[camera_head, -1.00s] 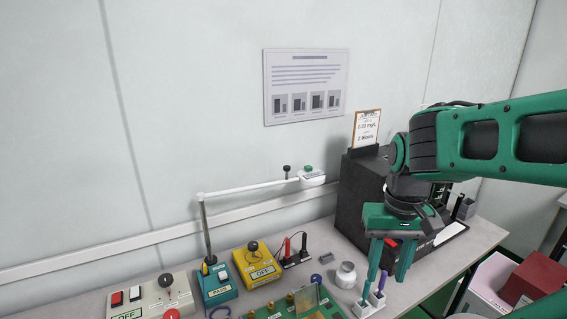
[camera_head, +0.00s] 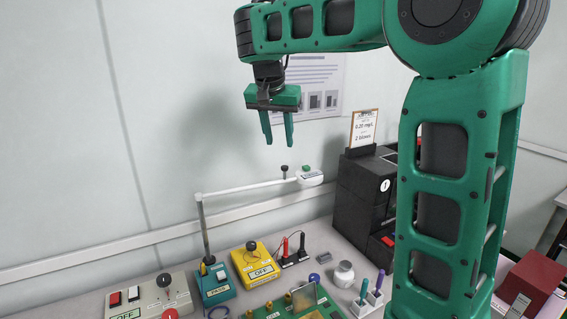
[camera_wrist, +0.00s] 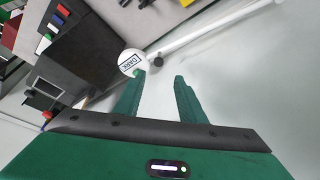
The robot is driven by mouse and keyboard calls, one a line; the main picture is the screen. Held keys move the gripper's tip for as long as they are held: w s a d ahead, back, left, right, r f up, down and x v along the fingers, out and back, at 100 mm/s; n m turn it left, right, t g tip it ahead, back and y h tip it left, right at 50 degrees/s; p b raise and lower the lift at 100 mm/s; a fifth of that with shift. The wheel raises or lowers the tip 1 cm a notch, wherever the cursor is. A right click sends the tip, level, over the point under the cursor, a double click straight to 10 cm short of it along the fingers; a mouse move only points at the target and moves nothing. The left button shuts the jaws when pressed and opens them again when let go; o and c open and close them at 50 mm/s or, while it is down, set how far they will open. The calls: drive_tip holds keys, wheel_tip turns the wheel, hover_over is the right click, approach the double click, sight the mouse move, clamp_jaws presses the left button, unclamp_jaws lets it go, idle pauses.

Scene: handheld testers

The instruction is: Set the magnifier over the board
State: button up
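The magnifier is a white swing arm (camera_head: 245,187) on a dark post, ending in a round white head (camera_head: 311,179) with a green button, out over the back of the bench. The green board (camera_head: 287,312) lies at the bench front, cut off by the picture's lower edge. My gripper (camera_head: 278,140) is open and empty, pointing down above the magnifier head and apart from it. In the wrist view the white head (camera_wrist: 126,58) bears a label reading DARK, and lies beyond the left fingertip. A small dark knob (camera_wrist: 156,61) sits on the arm beside it.
A yellow box (camera_head: 258,265), a blue box (camera_head: 216,285) and a grey switch box (camera_head: 150,298) stand along the bench. A dark machine (camera_head: 358,197) stands right of the magnifier head. A white jar (camera_head: 344,274) stands near the board.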

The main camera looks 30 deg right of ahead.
sight(284, 166)
drive_tip(key=x, duration=0.9)
drive_tip(key=shift+d+f, duration=0.2)
drive_tip(key=shift+f, duration=0.2)
